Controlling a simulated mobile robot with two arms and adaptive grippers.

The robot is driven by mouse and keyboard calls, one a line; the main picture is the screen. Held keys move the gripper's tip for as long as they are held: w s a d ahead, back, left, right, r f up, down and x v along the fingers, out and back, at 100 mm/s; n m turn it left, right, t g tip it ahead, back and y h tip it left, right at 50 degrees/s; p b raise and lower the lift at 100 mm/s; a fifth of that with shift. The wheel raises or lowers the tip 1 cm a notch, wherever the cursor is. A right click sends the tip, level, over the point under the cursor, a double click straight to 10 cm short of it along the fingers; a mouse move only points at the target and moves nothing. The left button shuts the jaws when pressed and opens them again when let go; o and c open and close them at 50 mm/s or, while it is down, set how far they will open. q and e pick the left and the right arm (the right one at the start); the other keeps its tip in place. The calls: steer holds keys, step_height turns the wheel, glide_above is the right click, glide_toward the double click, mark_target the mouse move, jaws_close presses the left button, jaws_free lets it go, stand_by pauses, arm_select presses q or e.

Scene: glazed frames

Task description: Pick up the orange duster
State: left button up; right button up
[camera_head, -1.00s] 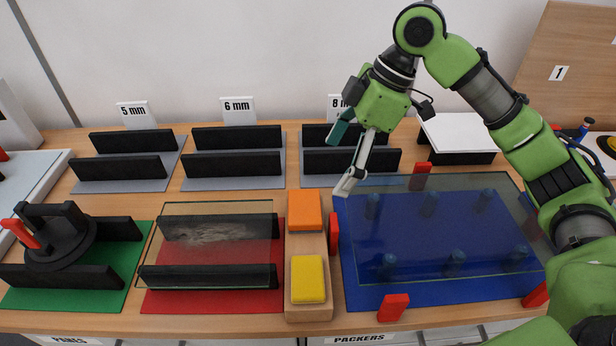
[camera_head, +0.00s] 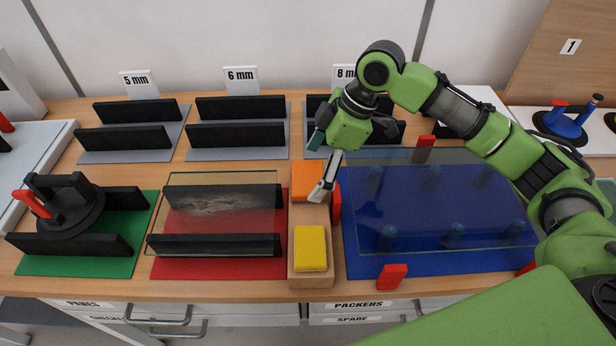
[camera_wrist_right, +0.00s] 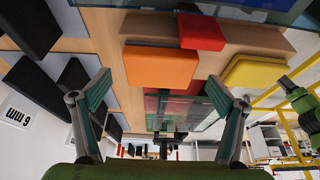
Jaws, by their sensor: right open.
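The orange duster (camera_head: 303,178) lies on the back part of a wooden holder (camera_head: 312,282), behind the yellow block (camera_head: 311,247). My right gripper (camera_head: 322,190) is over the duster's right front part in the head view, fingers angled down, hiding some of it. In the right wrist view the duster (camera_wrist_right: 160,67) shows whole, ahead of and between the spread, empty fingers of the right gripper (camera_wrist_right: 159,82). The fingers do not grip it; I cannot tell the exact height above it. My left gripper is not in view.
A red packer (camera_head: 336,204) stands right beside the holder. A glass pane (camera_head: 440,215) lies over the blue mat (camera_head: 365,262) at right. Another pane (camera_head: 215,212) rests at black bars on the red mat (camera_head: 210,270) at left.

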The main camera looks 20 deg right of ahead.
steer(key=shift+x, duration=1)
steer(key=shift+a+f, duration=0.1)
steer(key=shift+f, duration=0.05)
steer(key=c, duration=1.2)
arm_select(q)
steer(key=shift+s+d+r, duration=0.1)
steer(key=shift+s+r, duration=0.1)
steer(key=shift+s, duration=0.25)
arm_select(e)
steer(key=shift+c, duration=0.2)
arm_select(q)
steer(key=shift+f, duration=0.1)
arm_select(e)
steer(key=shift+w, duration=0.1)
